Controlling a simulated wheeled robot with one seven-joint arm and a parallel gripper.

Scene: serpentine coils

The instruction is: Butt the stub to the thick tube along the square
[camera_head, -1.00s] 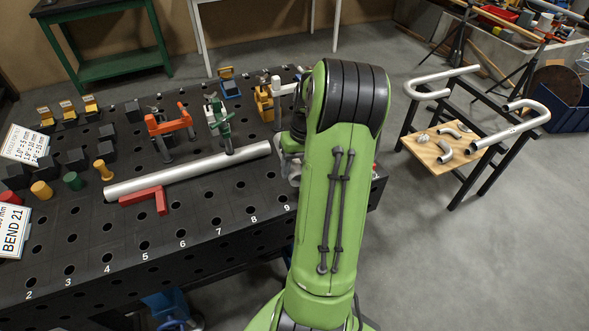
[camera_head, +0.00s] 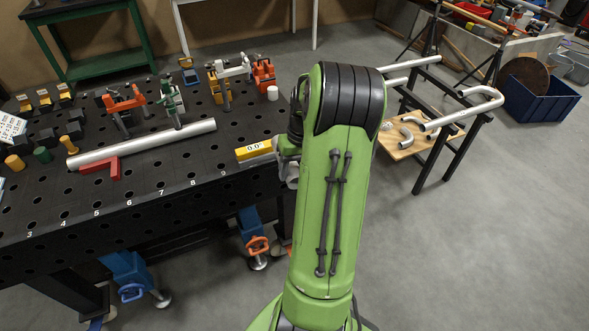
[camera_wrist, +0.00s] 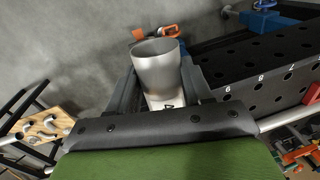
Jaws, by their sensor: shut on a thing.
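The thick tube (camera_head: 145,145) is a long silver pipe lying on the black perforated table. The red square (camera_head: 105,168) lies against its near side, toward its left end. My gripper (camera_wrist: 158,85) is shut on the stub (camera_wrist: 158,66), a short, grey, open-ended metal tube that shows between the jaws in the wrist view. In the head view my green arm largely hides the gripper and stub, right of the thick tube's right end with a clear gap. Part of a long silver tube also shows at the right in the wrist view (camera_wrist: 290,116).
A yellow level (camera_head: 254,149) reading 0.0° is beside the gripper at the table's right edge. Orange (camera_head: 125,101) and green (camera_head: 171,102) clamps stand along the tube. A white cylinder (camera_head: 272,93) stands farther back. A black stand with bent pipes and a wooden board (camera_head: 405,142) is at right.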

